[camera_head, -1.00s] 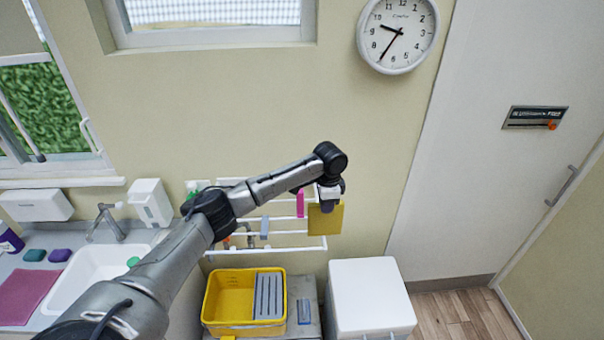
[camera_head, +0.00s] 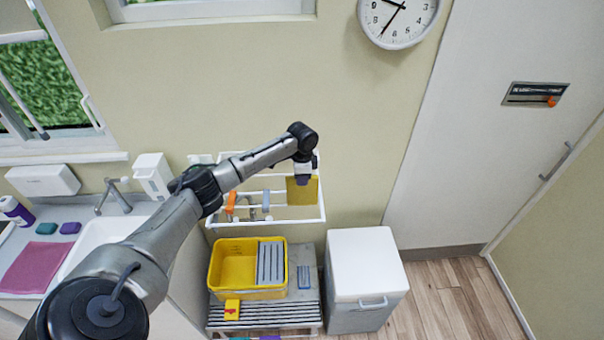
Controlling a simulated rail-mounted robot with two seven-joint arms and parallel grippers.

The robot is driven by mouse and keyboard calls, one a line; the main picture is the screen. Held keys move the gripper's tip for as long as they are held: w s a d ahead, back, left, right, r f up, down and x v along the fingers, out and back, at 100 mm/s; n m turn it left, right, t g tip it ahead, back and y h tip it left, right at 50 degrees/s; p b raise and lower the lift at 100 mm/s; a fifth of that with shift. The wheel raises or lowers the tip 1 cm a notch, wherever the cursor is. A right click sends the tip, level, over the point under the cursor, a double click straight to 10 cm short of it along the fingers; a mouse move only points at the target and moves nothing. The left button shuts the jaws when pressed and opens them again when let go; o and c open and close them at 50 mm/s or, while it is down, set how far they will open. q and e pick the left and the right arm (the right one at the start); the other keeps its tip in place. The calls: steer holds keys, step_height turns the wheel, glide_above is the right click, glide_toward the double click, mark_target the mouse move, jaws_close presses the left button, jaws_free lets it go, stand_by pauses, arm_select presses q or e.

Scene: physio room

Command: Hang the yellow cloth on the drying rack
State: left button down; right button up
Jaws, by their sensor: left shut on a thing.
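The yellow cloth (camera_head: 303,192) hangs down flat from my left gripper (camera_head: 303,177), which is shut on it. The cloth is at the right part of the white wall-mounted drying rack (camera_head: 285,220), in front of or among its bars. I cannot tell whether it touches a bar. An orange item (camera_head: 231,201) and a grey-blue item (camera_head: 266,199) show on the rack to the left. My left arm crosses the view from the lower left and hides part of the wall and sink. My right gripper is not in view.
A yellow crate (camera_head: 214,262) with a grey ribbed insert stands on a slatted bench (camera_head: 300,315) below the rack. A white-lidded box (camera_head: 365,262) stands right of it. The sink counter (camera_head: 22,220) is at the left. The floor at right is clear.

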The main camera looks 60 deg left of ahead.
mark_target(302, 204)
arm_select(q)
step_height(302, 204, down, 5)
steer(key=b, duration=0.4)
steer(key=shift+f+b, duration=0.15)
steer(key=shift+b, duration=0.15)
step_height(302, 204, down, 3)
steer(key=b, duration=0.3)
steer(key=shift+f+b, duration=0.2)
steer(key=shift+b, duration=0.2)
steer(key=shift+f, duration=0.85)
steer(key=shift+f+b, duration=0.55)
steer(key=shift+f, duration=0.7)
steer(key=c, duration=1.2)
jaws_free()
steer(key=shift+o, duration=1.1)
